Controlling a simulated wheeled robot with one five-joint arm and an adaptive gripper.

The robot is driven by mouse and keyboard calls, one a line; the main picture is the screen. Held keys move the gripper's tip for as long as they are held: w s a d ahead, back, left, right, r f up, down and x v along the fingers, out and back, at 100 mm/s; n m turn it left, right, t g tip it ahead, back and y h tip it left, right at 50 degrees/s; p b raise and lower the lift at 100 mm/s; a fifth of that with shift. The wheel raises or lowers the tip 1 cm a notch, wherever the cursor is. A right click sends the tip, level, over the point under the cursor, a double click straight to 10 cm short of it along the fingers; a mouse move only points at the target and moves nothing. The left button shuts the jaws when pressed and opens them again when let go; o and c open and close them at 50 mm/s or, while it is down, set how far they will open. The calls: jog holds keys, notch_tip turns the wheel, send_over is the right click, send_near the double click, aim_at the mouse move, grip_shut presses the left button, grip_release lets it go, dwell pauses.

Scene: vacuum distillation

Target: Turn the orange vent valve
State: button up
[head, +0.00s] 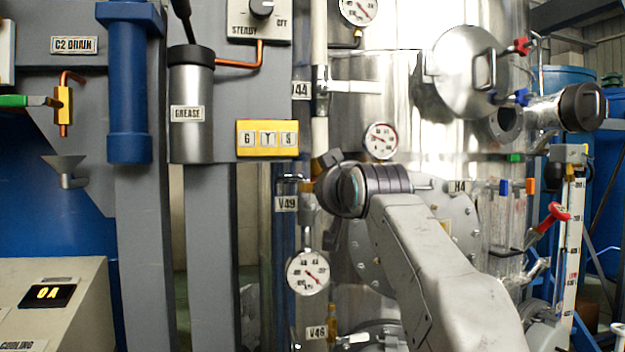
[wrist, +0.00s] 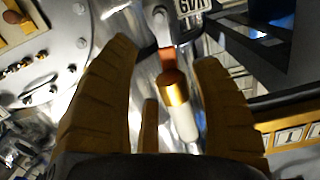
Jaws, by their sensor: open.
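In the wrist view, my gripper (wrist: 166,54) is open, with one ridged finger on each side of a small valve fitting (wrist: 175,92). The fitting has an orange-brown collar, a brass body and a white end. No contact with the fingers is clear. A V49 label shows upside down beside it; the same V49 label (head: 287,204) is left of my wrist in the head view. There, my arm hides most of the gripper, and a small orange part (head: 307,188) shows by the label. No label in view names the vent valve, so I cannot tell whether this fitting is it.
A pressure gauge (head: 308,272) hangs just below V49, and another gauge (head: 381,140) is above my wrist. The steel vessel (head: 400,85) stands behind. A separate orange handle (head: 530,186) is farther right. Grey columns (head: 210,235) stand to the left.

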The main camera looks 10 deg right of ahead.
aim_at(318, 173)
jog(key=r, duration=0.1)
jog(key=w+r+t+p, duration=0.1)
jog(key=r, duration=0.1)
jog(key=shift+m, duration=0.3)
jog(key=shift+w+f+p, duration=0.15)
jog(key=shift+w+p, duration=1.1)
jog(key=shift+w, duration=0.35)
jog(key=shift+w+f+p, duration=0.15)
jog(key=shift+w+p, duration=1.05)
jog(key=shift+w, duration=0.35)
grip_shut()
